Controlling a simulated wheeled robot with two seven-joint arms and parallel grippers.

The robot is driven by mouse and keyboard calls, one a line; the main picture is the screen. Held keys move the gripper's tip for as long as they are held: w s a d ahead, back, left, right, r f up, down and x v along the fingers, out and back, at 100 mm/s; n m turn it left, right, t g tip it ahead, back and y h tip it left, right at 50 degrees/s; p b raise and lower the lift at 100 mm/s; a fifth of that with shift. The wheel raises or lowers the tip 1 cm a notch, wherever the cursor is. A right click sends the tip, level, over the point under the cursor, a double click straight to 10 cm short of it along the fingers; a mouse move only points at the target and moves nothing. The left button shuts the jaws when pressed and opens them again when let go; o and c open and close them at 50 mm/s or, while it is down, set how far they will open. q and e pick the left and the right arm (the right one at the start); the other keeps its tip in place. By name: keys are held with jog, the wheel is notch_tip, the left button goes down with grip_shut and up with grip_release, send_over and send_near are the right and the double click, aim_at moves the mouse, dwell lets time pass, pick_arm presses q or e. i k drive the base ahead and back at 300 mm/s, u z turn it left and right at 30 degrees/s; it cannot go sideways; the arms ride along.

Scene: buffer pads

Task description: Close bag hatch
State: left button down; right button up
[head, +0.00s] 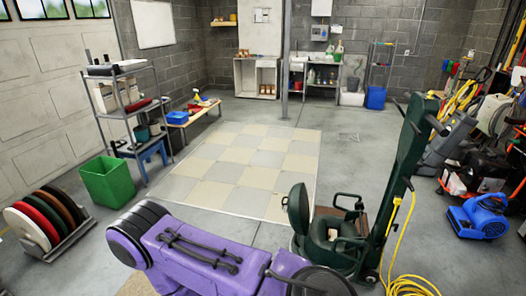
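A dark green floor machine (400,170) stands at the right of centre, with a tall upright handle and a low body. A dark green rounded lid (298,208) stands up at the left side of this body and looks open. It may be the bag hatch; I cannot tell for sure. The body's top (335,232) shows a dark round part beside the lid. Neither of my grippers is in view.
A yellow cable (405,280) lies on the floor right of the green machine. A green bin (108,180), a pad rack (45,220) and a blue blower (478,218) stand around. The tiled floor (245,165) is clear.

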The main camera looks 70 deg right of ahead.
aim_at(298, 204)
jog(key=z, duration=0.05)
jog(key=i, duration=3.15)
jog(key=z, duration=1.8)
jog(key=i, duration=2.5)
jog(key=z, duration=2.85)
jog(key=i, duration=1.55)
jog(key=u, duration=0.05)
